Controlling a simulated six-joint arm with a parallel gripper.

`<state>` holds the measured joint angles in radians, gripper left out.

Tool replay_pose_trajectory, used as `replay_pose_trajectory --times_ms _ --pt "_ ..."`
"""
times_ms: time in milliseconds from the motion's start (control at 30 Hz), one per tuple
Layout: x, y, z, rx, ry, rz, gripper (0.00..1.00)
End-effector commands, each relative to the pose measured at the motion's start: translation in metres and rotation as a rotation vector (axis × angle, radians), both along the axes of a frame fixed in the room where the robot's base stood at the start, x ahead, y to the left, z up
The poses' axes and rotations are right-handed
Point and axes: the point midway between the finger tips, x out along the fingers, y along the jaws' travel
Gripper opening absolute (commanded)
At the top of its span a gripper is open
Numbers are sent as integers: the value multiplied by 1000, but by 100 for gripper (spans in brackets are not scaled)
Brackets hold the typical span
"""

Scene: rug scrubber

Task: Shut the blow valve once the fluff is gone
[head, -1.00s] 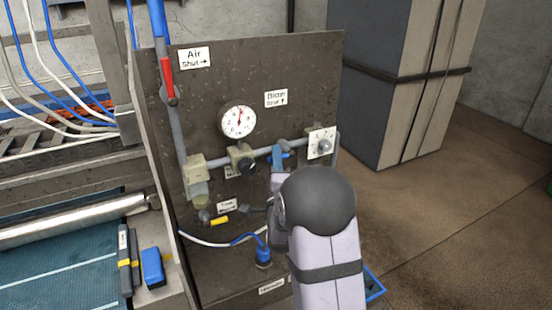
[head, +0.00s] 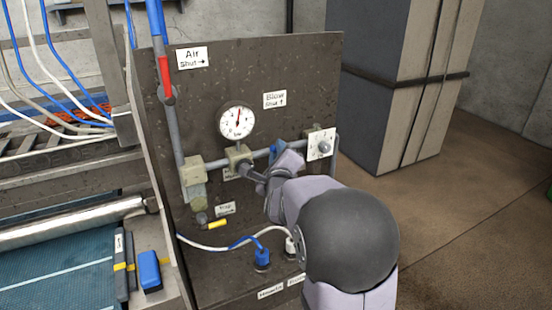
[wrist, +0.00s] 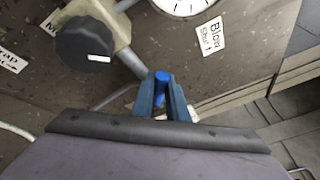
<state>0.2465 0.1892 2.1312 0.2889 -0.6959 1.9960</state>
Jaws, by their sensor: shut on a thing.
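The blow valve's blue handle (wrist: 162,80) stands between my gripper's blue fingers (wrist: 161,97) in the wrist view, and they are shut on it. In the head view a small blue part (head: 279,147) shows on the pipe, just above my gripper (head: 284,160). My wrist hides most of the valve there, and how far the handle is turned is unclear. The Blow label (head: 275,99), with "Shut" and an up arrow, is above it and also shows in the wrist view (wrist: 211,36). I cannot make out any fluff.
A gauge (head: 237,121) is above left, with a black regulator knob (wrist: 86,43) beside the pipe. A red air handle (head: 165,74) is further left, a yellow handle (head: 216,225) below. A white plate (head: 320,143) stands close right. Hoses loop below; tall cabinets (head: 395,85) stand right.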

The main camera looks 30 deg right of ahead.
Motion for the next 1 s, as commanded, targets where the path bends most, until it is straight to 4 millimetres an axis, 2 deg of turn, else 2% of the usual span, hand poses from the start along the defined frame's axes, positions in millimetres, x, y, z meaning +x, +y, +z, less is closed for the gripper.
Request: replay_pose_trajectory --times_ms 433,1000 --pt "0 -16 5 387 -13 -5 0" --pt "-1 -35 22 841 0 -4 0"
